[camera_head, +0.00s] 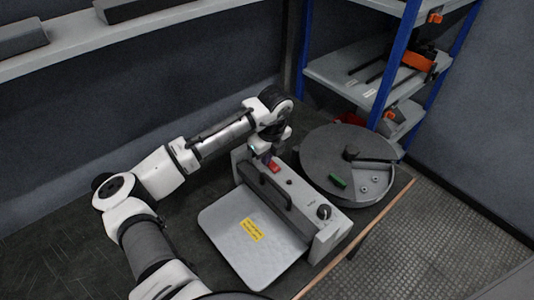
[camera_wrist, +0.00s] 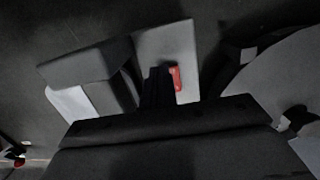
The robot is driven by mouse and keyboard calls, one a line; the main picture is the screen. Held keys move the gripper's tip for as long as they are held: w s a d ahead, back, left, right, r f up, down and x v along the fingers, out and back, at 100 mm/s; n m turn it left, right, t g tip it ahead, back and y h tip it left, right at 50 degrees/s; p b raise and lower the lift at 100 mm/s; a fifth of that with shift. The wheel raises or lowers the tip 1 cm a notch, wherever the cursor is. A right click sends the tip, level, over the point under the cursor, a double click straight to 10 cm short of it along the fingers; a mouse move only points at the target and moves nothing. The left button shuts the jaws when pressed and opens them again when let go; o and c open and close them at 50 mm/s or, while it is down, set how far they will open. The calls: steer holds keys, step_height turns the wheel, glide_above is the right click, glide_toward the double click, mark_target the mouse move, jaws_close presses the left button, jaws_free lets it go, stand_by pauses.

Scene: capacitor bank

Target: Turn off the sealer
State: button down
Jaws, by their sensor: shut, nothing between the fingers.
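The sealer (camera_head: 243,222) is a grey machine with a flat plate, a black handle bar, a yellow label and a black knob (camera_head: 324,212) at its near right end. A red switch (camera_head: 274,166) sits on its top near the far end. My gripper (camera_head: 268,158) is shut and empty, pointing down right beside the red switch. In the wrist view the red switch (camera_wrist: 176,78) shows just right of my dark fingertips (camera_wrist: 158,85). I cannot tell whether they touch, or which way the switch is set.
A round dark machine (camera_head: 322,150) with a green part stands right of the sealer, close to it. A blue-post shelf (camera_head: 345,84) holding orange-and-black tools stands behind. A wall shelf (camera_head: 75,48) runs at upper left.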

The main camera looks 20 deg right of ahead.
steer(key=shift+w+f+g, duration=0.15)
steer(key=shift+f+g, duration=0.05)
steer(key=shift+g, duration=0.1)
steer(key=shift+p, duration=0.3)
steer(key=shift+s+d+r+p, duration=0.1)
steer(key=shift+s+r+p, duration=0.1)
steer(key=shift+s, duration=0.2)
steer(key=shift+s+d+r+p, duration=0.1)
steer(key=shift+s+p, duration=0.1)
steer(key=shift+s, duration=0.15)
